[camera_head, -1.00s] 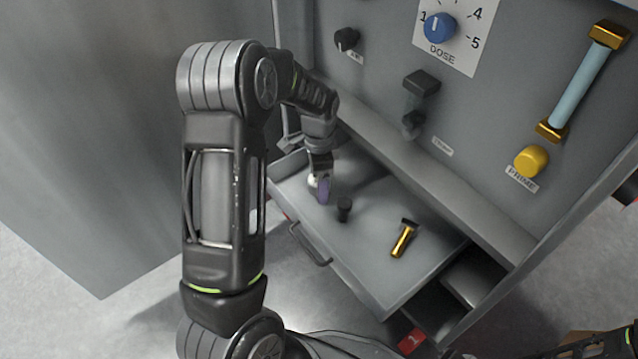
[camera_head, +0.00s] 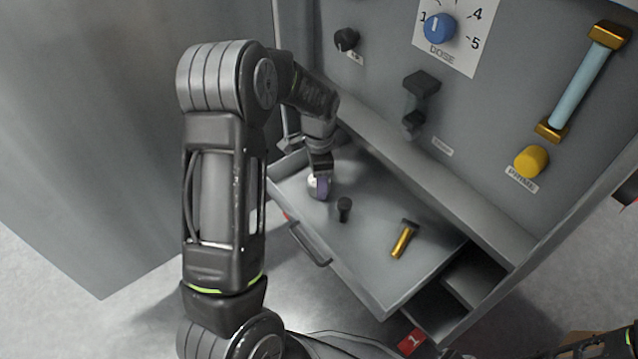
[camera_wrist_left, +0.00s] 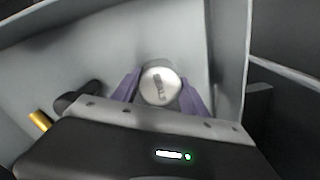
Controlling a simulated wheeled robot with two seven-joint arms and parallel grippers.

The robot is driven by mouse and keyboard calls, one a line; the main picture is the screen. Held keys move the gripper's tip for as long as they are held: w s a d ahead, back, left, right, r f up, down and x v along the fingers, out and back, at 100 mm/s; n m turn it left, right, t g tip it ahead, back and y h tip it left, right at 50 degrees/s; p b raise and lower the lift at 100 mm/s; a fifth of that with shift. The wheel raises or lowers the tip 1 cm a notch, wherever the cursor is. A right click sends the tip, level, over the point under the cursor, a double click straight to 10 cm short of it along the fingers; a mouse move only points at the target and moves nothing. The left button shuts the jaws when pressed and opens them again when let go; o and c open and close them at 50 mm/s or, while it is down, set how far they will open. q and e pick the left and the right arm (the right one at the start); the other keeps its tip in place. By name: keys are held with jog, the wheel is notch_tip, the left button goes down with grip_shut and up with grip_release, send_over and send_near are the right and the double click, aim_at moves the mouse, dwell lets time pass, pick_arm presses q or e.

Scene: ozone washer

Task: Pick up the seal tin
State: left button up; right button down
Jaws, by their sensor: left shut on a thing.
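I cannot tell whether the tin touches the drawer floor. My right gripper is not in view.
The grey drawer (camera_head: 370,245) also holds a small black knob-like piece (camera_head: 344,208) and a gold bolt-like piece (camera_head: 404,238), both right of the gripper. The cabinet panel (camera_head: 480,130) with its dials rises behind.

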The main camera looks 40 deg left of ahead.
pick_arm(q)
jog(key=shift+r, duration=0.1)
notch_tip(320, 180, up, 18)
jog(key=p, duration=0.6)
jog(key=shift+d, duration=0.1)
dwell(0.4)
